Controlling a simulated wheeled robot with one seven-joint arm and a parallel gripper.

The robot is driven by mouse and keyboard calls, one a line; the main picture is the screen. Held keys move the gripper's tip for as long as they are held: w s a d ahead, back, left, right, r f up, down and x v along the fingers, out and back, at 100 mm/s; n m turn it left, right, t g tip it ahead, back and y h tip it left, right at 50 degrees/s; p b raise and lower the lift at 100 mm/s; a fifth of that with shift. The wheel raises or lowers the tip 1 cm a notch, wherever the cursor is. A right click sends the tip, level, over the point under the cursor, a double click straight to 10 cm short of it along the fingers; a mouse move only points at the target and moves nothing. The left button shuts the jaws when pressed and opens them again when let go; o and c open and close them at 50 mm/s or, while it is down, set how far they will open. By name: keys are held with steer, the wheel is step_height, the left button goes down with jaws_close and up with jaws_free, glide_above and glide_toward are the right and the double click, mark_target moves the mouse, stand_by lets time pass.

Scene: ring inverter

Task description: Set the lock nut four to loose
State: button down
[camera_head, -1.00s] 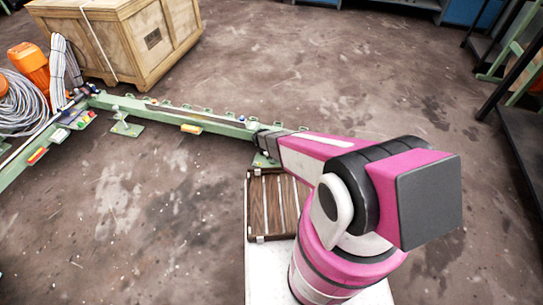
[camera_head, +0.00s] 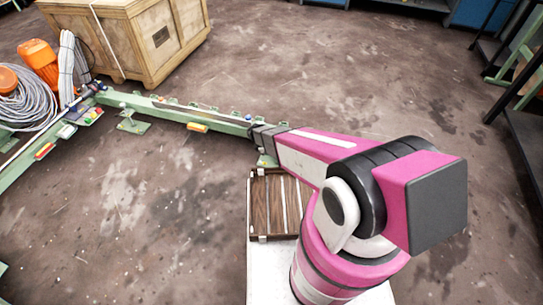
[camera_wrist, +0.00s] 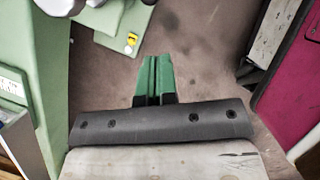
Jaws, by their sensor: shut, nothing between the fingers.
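A long green rail (camera_head: 170,110) on feet runs across the floor in the head view, with several small brackets and fittings along its back edge. I cannot tell which of these fittings is lock nut four. My gripper shows in the wrist view with two green fingers (camera_wrist: 154,78) pressed together, shut and empty. In the head view my pink and white arm reaches towards the right end of the rail and hides my gripper. In the wrist view a green surface (camera_wrist: 32,60) stands left of the fingers, and a green plate with a small yellow part (camera_wrist: 130,42) lies beyond them.
A wooden crate (camera_head: 130,40) stands behind the rail. Coiled grey cable (camera_head: 30,100) and an orange motor-like unit (camera_head: 38,62) sit at the left. A slatted brown wooden panel (camera_head: 265,205) lies beside my arm. Open floor spreads in front and behind; dark racks stand at right.

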steer(key=v, duration=0.5)
steer(key=shift+a+r, duration=0.15)
steer(key=shift+r, duration=0.2)
